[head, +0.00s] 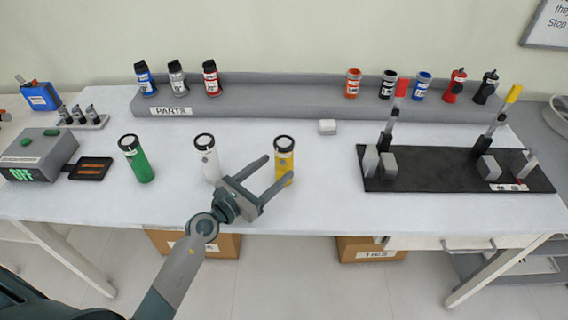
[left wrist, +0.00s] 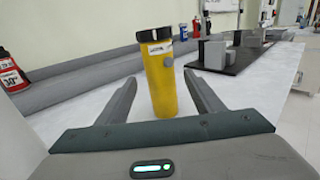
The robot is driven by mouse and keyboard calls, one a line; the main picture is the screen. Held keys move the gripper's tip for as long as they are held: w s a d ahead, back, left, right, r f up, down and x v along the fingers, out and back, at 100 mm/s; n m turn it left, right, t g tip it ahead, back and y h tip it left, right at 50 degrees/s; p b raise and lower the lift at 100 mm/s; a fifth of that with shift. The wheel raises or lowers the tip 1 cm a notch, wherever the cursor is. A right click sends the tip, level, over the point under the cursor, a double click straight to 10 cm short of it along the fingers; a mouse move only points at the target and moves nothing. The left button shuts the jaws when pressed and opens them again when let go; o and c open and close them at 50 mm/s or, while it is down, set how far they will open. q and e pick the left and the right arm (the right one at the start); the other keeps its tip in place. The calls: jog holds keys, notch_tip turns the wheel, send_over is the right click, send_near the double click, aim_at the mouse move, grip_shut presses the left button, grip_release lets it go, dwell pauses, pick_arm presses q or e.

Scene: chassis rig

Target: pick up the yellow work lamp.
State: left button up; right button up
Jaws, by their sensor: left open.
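The yellow work lamp (head: 284,158) is an upright yellow cylinder with a black top, standing near the front middle of the table. My left gripper (head: 277,175) is open, and its fingers reach towards the lamp. In the left wrist view the yellow work lamp (left wrist: 160,85) stands between the two spread fingers of the left gripper (left wrist: 160,95), with a gap on each side. In the head view a finger covers part of the lamp's lower body. My right gripper is not in view.
A white lamp (head: 207,158) stands just left of my gripper, and a green lamp (head: 136,160) farther left. A black board (head: 450,178) with upright levers is on the right. A grey parts shelf (head: 260,97) holds bottles at the back.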

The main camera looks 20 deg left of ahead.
aim_at(278, 166)
pick_arm(q)
jog(key=shift+p+x, duration=0.6)
jog(key=shift+x, duration=2)
jog(key=shift+f, duration=0.1)
jog(key=c, duration=1.4)
